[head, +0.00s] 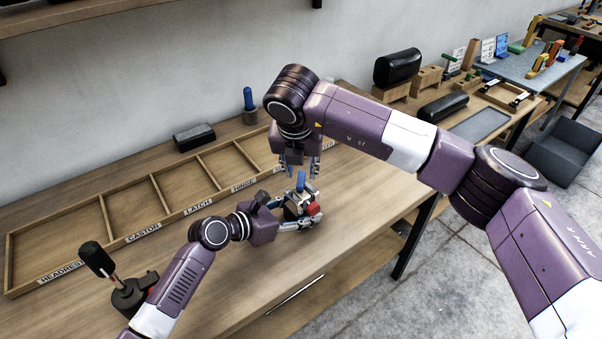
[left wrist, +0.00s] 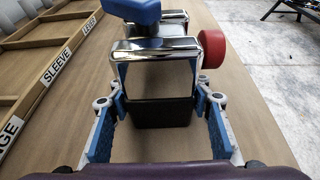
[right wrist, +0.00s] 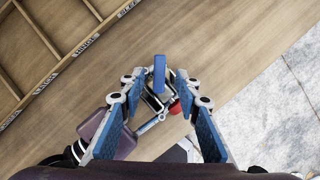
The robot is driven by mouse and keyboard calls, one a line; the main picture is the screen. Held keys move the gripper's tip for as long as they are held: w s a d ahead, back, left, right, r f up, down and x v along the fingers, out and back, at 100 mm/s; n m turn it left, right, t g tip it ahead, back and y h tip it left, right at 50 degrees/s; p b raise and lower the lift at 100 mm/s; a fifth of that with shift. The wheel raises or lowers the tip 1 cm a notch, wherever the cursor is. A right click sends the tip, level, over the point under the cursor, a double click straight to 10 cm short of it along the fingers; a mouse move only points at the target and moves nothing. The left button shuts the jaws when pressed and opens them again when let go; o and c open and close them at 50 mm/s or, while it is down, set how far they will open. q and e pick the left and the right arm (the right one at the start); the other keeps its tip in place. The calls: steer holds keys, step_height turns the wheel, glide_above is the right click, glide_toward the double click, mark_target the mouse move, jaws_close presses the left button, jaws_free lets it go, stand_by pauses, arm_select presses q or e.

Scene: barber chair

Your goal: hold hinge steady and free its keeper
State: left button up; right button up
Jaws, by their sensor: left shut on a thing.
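The hinge (head: 292,210) is a chrome and black fitting held over the front part of the bench. In the left wrist view its chrome frame (left wrist: 150,47) stands above a black block (left wrist: 162,114). A blue tab (head: 301,179) rises from its top and a red knob (head: 314,209) sits on its right side. I cannot tell which part is the keeper. My left gripper (left wrist: 159,101) is shut on the hinge, one finger on each side. My right gripper (head: 299,168) is open above the hinge. In the right wrist view the blue tab (right wrist: 159,72) shows between its fingertips.
A divided wooden tray (head: 105,220) with labels such as CASTOR, LATCH and HINGE lies along the wall. A black-handled tool (head: 98,260) stands front left. A black box (head: 194,137) and a blue-handled tool (head: 248,98) are behind the tray. The bench's front edge is close by.

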mark_target(301, 177)
steer(key=shift+x, duration=1.5)
steer(key=shift+c, duration=0.2)
jaws_close()
